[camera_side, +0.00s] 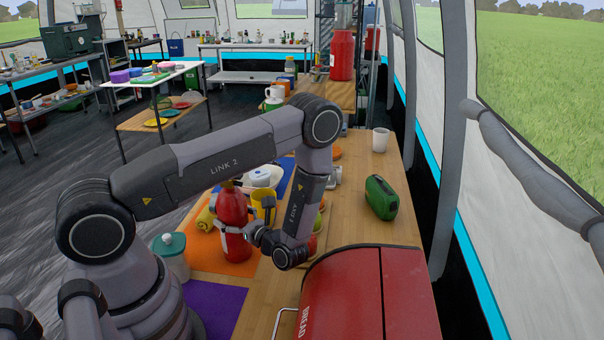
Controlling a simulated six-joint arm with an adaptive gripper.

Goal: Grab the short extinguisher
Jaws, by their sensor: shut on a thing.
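A red extinguisher (233,211) stands upright over the orange mat (210,257) on the wooden counter. My gripper (230,228) comes at it from the right and is shut around its body. The lower part of the extinguisher shows below the fingers. Its top is partly covered by my arm link. I cannot tell whether its base touches the mat or is slightly lifted.
A yellow mug (263,203) and a white bowl (262,177) stand close behind the gripper. A teal-lidded jar (170,256) is at the left. A red bread box (368,295) fills the front right. A green toaster (381,197) and white mug (380,140) stand farther right.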

